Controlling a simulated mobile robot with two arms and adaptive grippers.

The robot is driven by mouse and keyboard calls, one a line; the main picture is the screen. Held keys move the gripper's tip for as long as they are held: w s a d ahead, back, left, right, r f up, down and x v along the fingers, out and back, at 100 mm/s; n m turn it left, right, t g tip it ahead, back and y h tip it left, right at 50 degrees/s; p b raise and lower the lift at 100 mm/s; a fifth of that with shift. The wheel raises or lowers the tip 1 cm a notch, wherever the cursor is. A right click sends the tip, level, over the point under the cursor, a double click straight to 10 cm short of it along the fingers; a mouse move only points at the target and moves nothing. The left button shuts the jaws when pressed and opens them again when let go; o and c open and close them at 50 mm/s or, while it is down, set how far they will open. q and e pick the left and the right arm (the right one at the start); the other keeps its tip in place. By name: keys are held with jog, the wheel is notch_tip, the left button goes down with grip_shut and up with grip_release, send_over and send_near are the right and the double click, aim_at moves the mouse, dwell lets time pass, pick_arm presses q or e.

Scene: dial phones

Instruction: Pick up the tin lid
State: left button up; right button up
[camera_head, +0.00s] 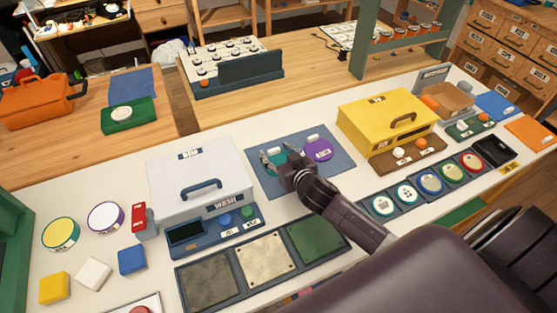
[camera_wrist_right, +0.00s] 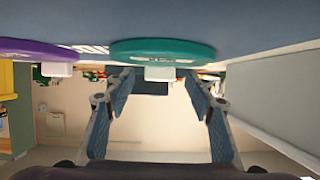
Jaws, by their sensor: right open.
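A teal round lid (camera_head: 279,157) with a pale knob lies on a blue mat (camera_head: 259,183) and is partly hidden by my right gripper (camera_head: 283,160). A purple round lid (camera_head: 319,151) with a pale tab lies to its right on the same mat. I cannot tell from a label which is the tin lid. In the wrist view, the teal lid (camera_wrist_right: 165,50) is just beyond the tips of my right gripper (camera_wrist_right: 159,84), its white knob (camera_wrist_right: 160,73) between them. The fingers are spread and empty. The purple lid (camera_wrist_right: 38,48) is at the left there. My left gripper is not in view.
A white bin (camera_head: 200,175) with a blue handle stands left of the mat, and a yellow box (camera_head: 385,125) stands to the right. A panel with three square tiles (camera_head: 265,259) lies in front. A row of round discs (camera_head: 430,182) is at right.

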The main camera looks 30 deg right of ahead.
jog(key=shift+x, duration=0.85)
jog(key=c, duration=1.2)
jog(key=shift+c, duration=0.2)
